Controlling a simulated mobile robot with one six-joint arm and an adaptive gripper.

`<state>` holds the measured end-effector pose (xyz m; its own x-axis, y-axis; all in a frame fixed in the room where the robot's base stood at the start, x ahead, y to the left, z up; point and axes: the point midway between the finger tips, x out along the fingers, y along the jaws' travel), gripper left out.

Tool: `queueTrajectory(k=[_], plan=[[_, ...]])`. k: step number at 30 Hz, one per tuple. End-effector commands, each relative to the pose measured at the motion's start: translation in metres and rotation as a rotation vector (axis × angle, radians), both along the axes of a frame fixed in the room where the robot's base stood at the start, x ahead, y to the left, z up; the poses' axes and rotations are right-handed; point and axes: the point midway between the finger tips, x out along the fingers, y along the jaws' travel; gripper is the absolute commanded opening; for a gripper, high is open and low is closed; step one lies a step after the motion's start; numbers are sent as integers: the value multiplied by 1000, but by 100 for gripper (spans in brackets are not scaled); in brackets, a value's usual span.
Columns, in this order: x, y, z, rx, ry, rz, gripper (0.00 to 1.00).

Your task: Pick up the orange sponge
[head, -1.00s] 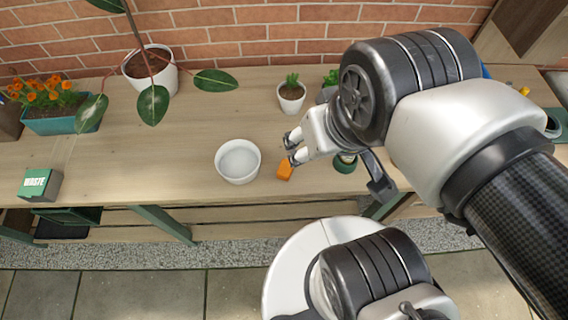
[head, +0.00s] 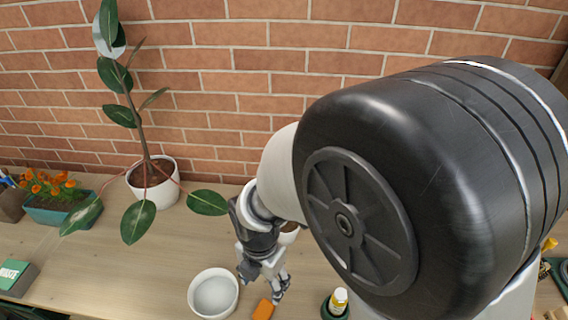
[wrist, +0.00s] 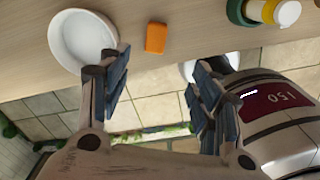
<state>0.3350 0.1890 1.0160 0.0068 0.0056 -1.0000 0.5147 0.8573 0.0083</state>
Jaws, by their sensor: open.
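The orange sponge (head: 263,309) lies on the wooden table, just right of the white bowl (head: 213,293). In the wrist view the sponge (wrist: 156,38) lies near the table's edge, with the white bowl (wrist: 83,40) to its left. My gripper (head: 276,284) is above the table, close to the sponge in the head view. In the wrist view my gripper (wrist: 158,92) has its two fingers spread apart with nothing between them. The sponge shows beyond the gap between the fingertips and is not touched.
A green container with a yellow-and-white bottle (head: 338,302) stands right of the sponge. A large potted plant (head: 153,185), a teal flower planter (head: 62,205) and a waste box (head: 15,278) are at the left. A small pot (head: 289,233) stands behind my gripper. My arm hides the table's right side.

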Motion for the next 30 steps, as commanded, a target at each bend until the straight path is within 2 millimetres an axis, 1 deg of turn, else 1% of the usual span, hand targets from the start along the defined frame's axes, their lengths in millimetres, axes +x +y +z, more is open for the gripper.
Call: queueTrajectory(k=[2, 5, 15, 18, 21, 27, 30], plan=[[-1, 5, -9, -4, 7, 56, 58], [-2, 6, -21, -7, 10, 76, 58], [-2, 5, -96, -8, 12, 72, 58], [-2, 5, -113, -7, 12, 71, 58], [-1, 5, -125, -6, 10, 71, 58], [-1, 6, -133, -5, 7, 70, 58], [0, 7, -143, -6, 9, 71, 58]])
